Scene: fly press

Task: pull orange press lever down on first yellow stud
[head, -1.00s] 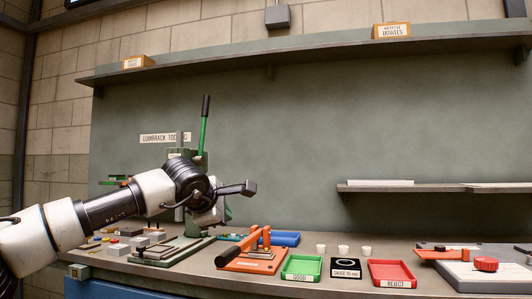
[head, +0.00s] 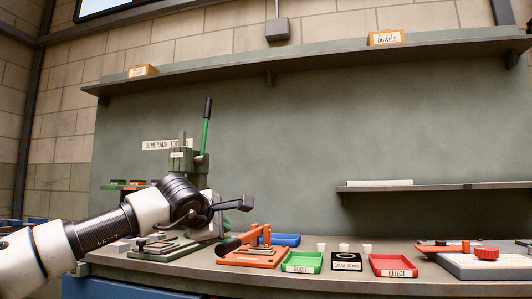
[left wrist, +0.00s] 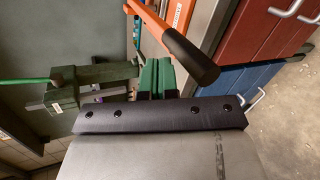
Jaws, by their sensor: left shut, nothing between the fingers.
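The orange press (head: 252,257) stands on the bench in the head view, left of the green tray. Its orange lever with a dark grip (head: 229,246) slants down to the left. The lever also shows large in the left wrist view (left wrist: 165,35), its dark grip close to a black part of my gripper but apart from it. My left gripper (head: 245,203) is shut and empty, above the lever in the head view. I cannot make out a yellow stud. My right gripper is not in view.
A green press with a green-handled lever (head: 206,135) stands behind my left arm. A green tray (head: 302,271), a gauge plate (head: 346,265) and a red tray (head: 394,273) lie to the right. A blue tray (head: 286,239) is behind.

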